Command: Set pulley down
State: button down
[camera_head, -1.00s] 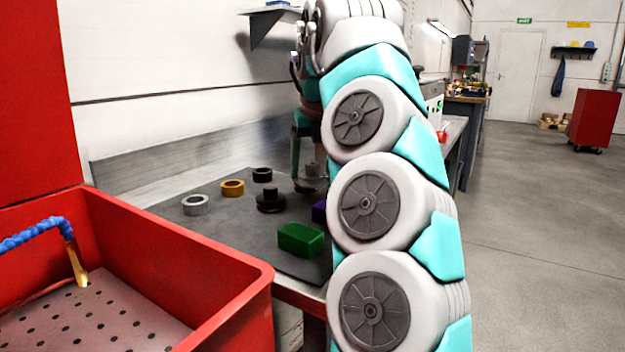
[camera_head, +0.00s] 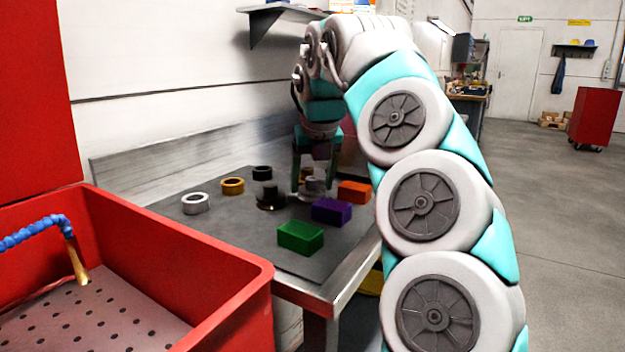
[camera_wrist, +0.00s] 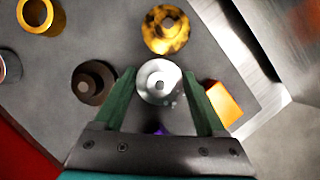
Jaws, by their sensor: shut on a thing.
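A silver pulley (camera_wrist: 159,82) with a round flange and a central hub sits between the green fingers of my gripper (camera_wrist: 159,74) in the wrist view. My gripper is shut on it. In the head view my gripper (camera_head: 311,172) points down over the dark mat (camera_head: 228,228), with the pulley (camera_head: 311,190) low at its fingertips. I cannot tell whether the pulley touches the mat. The fingers partly hide it in the head view.
A black pulley (camera_head: 270,198) stands to the left, a brass one (camera_wrist: 166,28) beyond. Orange (camera_head: 354,191), purple (camera_head: 332,211) and green (camera_head: 300,237) blocks lie nearby. Silver (camera_head: 195,203), gold (camera_head: 232,186) and black (camera_head: 262,173) rings lie left. A red basin (camera_head: 225,302) stands front left.

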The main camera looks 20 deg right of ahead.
jog(key=shift+f, duration=0.15)
grip_release()
